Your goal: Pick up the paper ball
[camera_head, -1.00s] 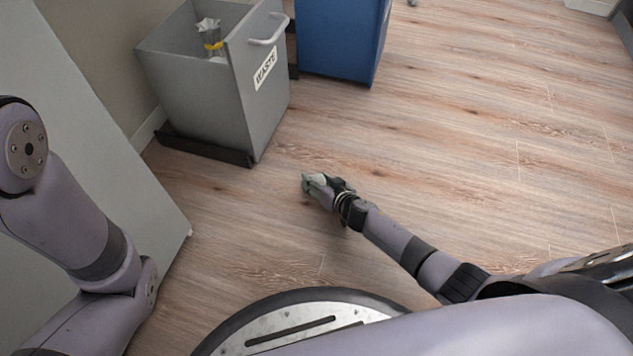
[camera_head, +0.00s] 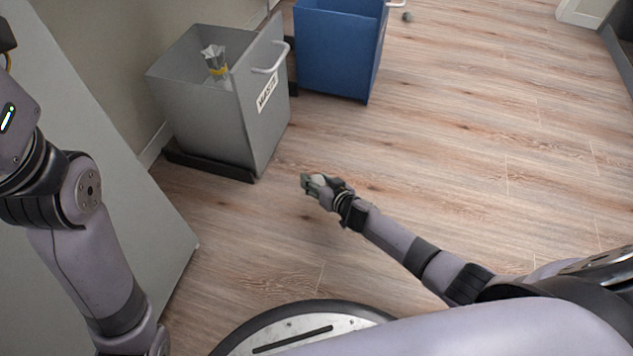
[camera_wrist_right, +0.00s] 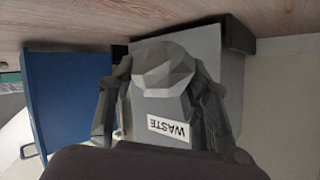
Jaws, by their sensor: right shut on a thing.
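My right gripper (camera_head: 312,185) is low over the wooden floor in the head view, in front of the grey bin. In the right wrist view its two fingers (camera_wrist_right: 163,80) are shut on a pale grey, faceted paper ball (camera_wrist_right: 163,68). The ball sits between the fingertips and hides part of the grey bin behind it. In the head view the ball is small and mostly covered by the fingers. My left arm is at the left edge of the head view; its gripper is out of the picture.
A grey bin (camera_head: 205,115) labelled WASTE holds crumpled wrapping with a yellow band (camera_head: 216,62). A blue bin (camera_head: 335,50) stands right of it. A grey panel (camera_head: 110,150) stands at left. The floor at right is clear.

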